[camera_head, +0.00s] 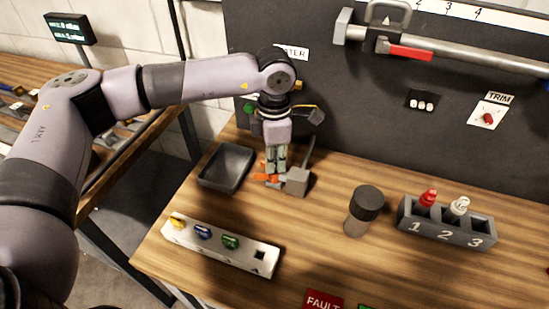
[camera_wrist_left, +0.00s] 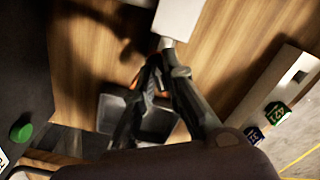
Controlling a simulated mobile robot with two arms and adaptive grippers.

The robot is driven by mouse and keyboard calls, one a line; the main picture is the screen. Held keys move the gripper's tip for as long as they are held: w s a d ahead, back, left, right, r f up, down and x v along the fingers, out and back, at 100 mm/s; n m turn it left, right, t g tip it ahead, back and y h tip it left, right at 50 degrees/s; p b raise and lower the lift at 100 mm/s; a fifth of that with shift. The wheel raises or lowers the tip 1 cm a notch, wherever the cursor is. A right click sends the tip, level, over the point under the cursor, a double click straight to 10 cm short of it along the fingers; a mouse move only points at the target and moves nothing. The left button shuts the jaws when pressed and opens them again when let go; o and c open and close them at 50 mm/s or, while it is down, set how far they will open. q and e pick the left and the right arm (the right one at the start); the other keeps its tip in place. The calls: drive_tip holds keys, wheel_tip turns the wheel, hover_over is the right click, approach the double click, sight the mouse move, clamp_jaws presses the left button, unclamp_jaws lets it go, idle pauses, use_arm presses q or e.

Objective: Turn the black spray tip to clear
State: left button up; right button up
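My left gripper (camera_head: 276,171) points down at the bench, beside a grey block (camera_head: 298,182) with a dark lever rising from it. Orange parts (camera_head: 263,178) show low around its fingertips. I cannot make out the black spray tip; the fingers may hide it. In the left wrist view the two fingers (camera_wrist_left: 160,62) converge close to the end of the pale block (camera_wrist_left: 178,18), with a bit of orange (camera_wrist_left: 163,94) behind them. Whether they hold anything is unclear. My right gripper is not in view.
A dark tray (camera_head: 226,165) lies left of the gripper. A white holder (camera_head: 185,243) carries yellow, blue and green tips and one empty square hole. A black-topped cylinder (camera_head: 368,203) and a numbered rack (camera_head: 445,232) with red and white pieces stand right. A dark panel (camera_head: 340,120) rises behind.

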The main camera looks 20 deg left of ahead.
use_arm(q)
clamp_jaws()
drive_tip(key=shift+f+m+b, duration=0.15)
drive_tip(key=shift+m+b, duration=0.45)
drive_tip(key=shift+m, duration=0.2)
drive_tip(key=m+b, duration=0.1)
drive_tip(key=m, duration=0.2)
drive_tip(key=shift+b, duration=0.3)
drive_tip(key=shift+m, duration=0.8)
drive_tip(key=o, duration=0.6)
unclamp_jaws()
drive_tip(key=shift+c, duration=0.2)
drive_tip(key=shift+o, duration=0.2)
